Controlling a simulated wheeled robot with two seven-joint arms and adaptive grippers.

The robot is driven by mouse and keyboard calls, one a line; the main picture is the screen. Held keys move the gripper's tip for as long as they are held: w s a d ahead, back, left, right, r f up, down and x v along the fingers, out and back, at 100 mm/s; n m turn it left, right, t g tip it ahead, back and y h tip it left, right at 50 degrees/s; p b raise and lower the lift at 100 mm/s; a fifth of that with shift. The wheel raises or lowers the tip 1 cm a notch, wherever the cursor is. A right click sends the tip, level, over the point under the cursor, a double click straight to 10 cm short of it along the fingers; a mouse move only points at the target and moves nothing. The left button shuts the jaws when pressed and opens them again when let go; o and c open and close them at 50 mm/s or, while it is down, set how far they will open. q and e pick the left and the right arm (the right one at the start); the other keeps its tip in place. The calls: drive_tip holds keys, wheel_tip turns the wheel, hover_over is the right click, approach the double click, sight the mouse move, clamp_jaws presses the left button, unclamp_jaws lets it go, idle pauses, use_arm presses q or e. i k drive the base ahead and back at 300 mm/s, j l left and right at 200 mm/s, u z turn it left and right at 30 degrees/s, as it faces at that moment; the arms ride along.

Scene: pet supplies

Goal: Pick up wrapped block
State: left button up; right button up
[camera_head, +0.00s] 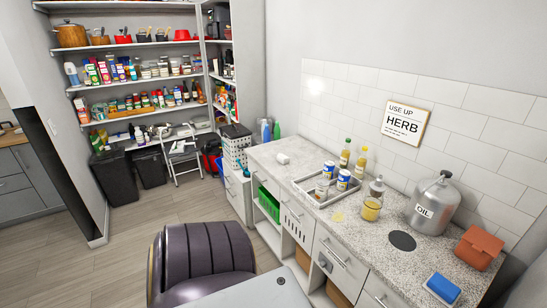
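No object is clearly readable as the wrapped block. A small white block (283,158) lies at the far left end of the speckled counter (322,226). A blue block with a pale underside (442,288) lies at the near right end of the counter. A folded orange-brown item (478,247) sits behind it, near the wall. Neither of my grippers is in view, so nothing is seen held.
A tray (319,200) with cans stands mid-counter, with bottles (345,153) behind it. A glass jar (371,208) and a large OIL canister (433,205) stand to the right. Floor at left is clear.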

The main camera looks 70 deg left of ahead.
sight(281, 158)
drive_tip(key=u, duration=2.1)
